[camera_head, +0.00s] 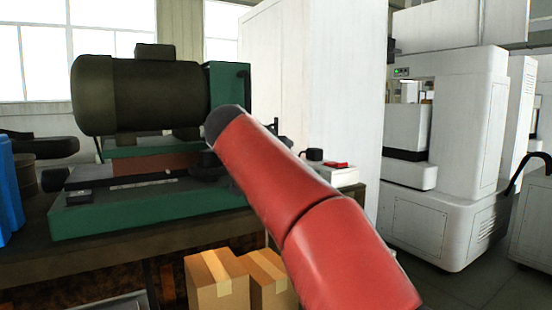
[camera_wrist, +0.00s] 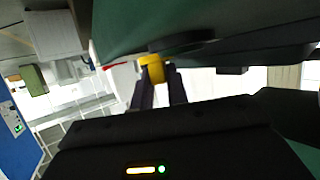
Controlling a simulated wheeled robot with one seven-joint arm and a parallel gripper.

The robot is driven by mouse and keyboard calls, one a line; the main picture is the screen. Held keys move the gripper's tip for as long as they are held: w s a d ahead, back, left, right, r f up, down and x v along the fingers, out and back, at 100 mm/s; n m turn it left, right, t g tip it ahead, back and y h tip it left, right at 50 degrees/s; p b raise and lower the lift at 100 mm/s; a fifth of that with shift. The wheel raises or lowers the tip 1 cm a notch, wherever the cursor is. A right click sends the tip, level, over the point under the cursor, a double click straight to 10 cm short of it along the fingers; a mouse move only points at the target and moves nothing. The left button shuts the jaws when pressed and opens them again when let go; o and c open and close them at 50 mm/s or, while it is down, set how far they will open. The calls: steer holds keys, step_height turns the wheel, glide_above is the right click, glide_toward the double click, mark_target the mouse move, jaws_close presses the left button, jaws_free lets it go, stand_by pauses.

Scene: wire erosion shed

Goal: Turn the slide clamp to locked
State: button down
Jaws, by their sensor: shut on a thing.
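In the wrist view, my gripper (camera_wrist: 160,76) has its two dark fingers closed on a small yellow piece (camera_wrist: 152,68). It looks like the handle of the slide clamp. The piece sits against a dark, rounded part under the machine's green body (camera_wrist: 120,30). In the head view, the machine (camera_head: 150,212) is a green base with a large dark motor (camera_head: 140,95) on top. My red arm reaches to its right end and hides the clamp and my gripper there. I cannot read the clamp's position.
The machine stands on a dark bench (camera_head: 40,262). Cardboard boxes (camera_head: 216,285) are below at the front. A blue container (camera_head: 10,195) is at the left edge. A small control box (camera_head: 340,176) with a red part is right of my arm. White machines (camera_head: 450,215) stand farther right.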

steer(key=c, duration=1.4)
jaws_free()
steer(key=shift+f, duration=0.1)
steer(key=shift+s, duration=0.1)
steer(key=v, duration=0.7)
steer(key=shift+s+a+b, duration=0.15)
steer(key=shift+s+b, duration=0.15)
steer(key=shift+b, duration=0.1)
